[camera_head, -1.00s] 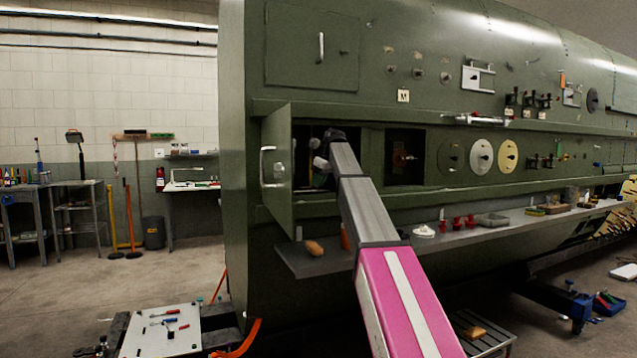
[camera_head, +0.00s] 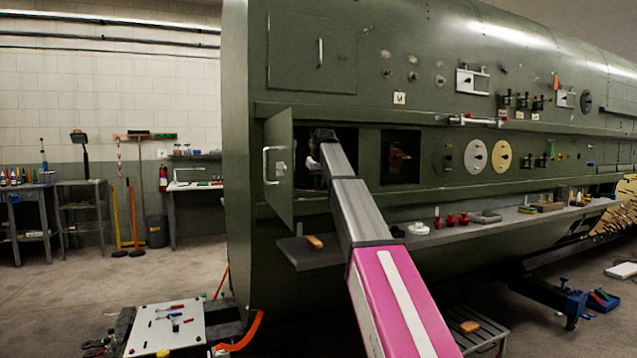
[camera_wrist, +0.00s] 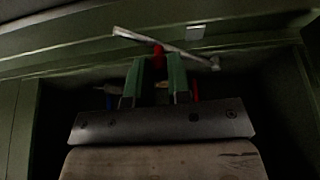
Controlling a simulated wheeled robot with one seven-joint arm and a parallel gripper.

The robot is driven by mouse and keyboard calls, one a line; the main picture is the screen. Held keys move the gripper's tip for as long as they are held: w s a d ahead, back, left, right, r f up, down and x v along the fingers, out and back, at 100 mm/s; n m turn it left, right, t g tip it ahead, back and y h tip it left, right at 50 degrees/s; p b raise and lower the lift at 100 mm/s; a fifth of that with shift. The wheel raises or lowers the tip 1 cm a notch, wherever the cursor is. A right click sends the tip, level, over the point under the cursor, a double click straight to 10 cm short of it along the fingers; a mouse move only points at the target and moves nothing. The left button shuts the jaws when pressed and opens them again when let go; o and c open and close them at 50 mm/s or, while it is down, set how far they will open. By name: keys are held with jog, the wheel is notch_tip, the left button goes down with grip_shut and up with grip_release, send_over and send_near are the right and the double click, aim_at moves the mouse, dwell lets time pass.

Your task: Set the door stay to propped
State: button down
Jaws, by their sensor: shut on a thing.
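The green compartment door (camera_head: 279,185) stands open at the left of its opening, with a pale bar handle (camera_head: 266,165) on it. My gripper (camera_wrist: 156,62) is inside the opening, with two green fingers in the wrist view. They are shut on a small red grip (camera_wrist: 158,52) at a thin metal rod. The rod, which looks like the door stay (camera_wrist: 190,55), slants across the top of the wrist view, just beyond the fingertips. In the head view my wrist hides the fingertips and most of the stay. I cannot tell whether the stay's far end is seated.
The opening's frame (camera_wrist: 60,68) is close around my gripper, and its inside is dark. A grey shelf (camera_head: 350,257) with small parts runs below the opening. An open bay (camera_head: 402,158) lies to the right. Floor at the left is partly clear.

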jog(key=s+a+m+h, duration=0.3)
jog(key=s+a+m, duration=0.2)
jog(key=m, duration=0.3)
jog(key=shift+a, duration=0.3)
dwell(0.4)
jog(key=c, duration=1.1)
grip_release()
jog(key=shift+o, duration=0.2)
jog(key=v, duration=0.7)
jog(key=shift+a+r, duration=0.2)
jog(key=shift+r, duration=0.1)
jog(key=shift+s, duration=0.1)
